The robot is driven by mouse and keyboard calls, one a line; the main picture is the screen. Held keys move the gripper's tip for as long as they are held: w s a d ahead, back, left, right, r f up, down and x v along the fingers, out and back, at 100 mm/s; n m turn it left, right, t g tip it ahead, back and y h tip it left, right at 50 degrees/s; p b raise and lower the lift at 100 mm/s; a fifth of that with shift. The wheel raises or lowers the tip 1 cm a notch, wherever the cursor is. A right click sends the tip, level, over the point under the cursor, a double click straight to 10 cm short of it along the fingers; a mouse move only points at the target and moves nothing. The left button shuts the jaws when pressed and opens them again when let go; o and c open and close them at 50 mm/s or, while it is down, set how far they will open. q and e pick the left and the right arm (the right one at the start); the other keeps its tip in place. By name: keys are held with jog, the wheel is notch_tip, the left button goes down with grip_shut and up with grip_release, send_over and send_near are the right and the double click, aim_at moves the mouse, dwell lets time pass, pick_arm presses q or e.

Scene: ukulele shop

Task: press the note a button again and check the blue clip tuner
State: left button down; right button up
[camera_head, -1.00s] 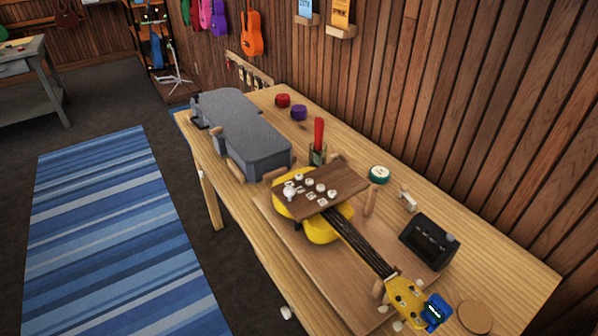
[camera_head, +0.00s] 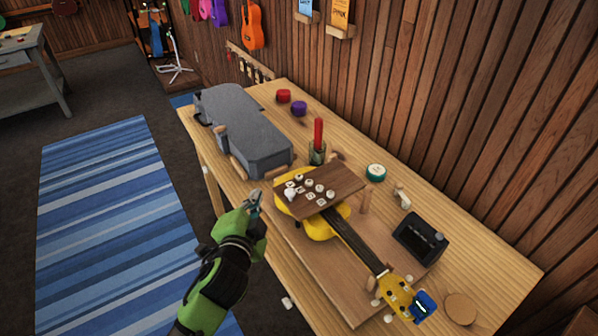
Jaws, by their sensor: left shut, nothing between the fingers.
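A yellow ukulele (camera_head: 322,229) lies on a wooden board on the workbench, its headstock toward the lower right. A brown wooden panel (camera_head: 337,183) with several white buttons (camera_head: 309,195) sits over its body. I cannot read which button is note A. The blue clip tuner (camera_head: 423,306) is on the headstock, with a small dark screen and a light mark too small to read. My left gripper (camera_head: 254,199) is shut and empty, left of the panel and apart from the buttons.
A grey ukulele case (camera_head: 243,132) lies at the bench's far end. A green cup with a red stick (camera_head: 318,145), a round teal-rimmed device (camera_head: 376,172), a black amplifier box (camera_head: 420,237) and a round coaster (camera_head: 460,308) stand around the ukulele.

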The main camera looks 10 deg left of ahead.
pick_arm(q)
jog(key=w+d+r+m+t+h, duration=0.1)
jog(key=w+d+r+m+t, duration=0.15)
jog(key=r, duration=0.35)
jog(key=w+d+r+m+t+h, duration=0.1)
jog(key=w+r+m+t, duration=0.15)
jog(key=r, duration=0.25)
jog(key=w+d+r+m+g+h, duration=0.2)
jog(key=d+r+m+g+h, duration=0.15)
jog(key=d+m+h, duration=0.7)
jog(key=w+d+r+m+g+h, duration=0.15)
jog(key=d+r+m+h, duration=0.35)
jog(key=m, duration=1)
notch_tip(320, 180, down, 6)
jog(key=w+d+f+m+g+y, duration=0.1)
jog(key=w+m+g+y, duration=0.15)
jog(key=m+g, duration=0.45)
jog(key=w+a+f+m+y, duration=0.2)
jog(key=a+f+y, duration=0.1)
jog(key=a, duration=0.3)
jog(key=w+a+f+m+y, duration=0.2)
jog(key=a+f+m+y, duration=0.1)
jog(key=a, duration=0.4)
jog(key=shift+w+a+g+y, duration=0.25)
jog(key=shift+w+g+y, duration=0.05)
jog(key=shift+y, duration=0.4)
pick_arm(e)
jog(key=shift+d+r, duration=0.15)
jog(key=shift+d, duration=0.2)
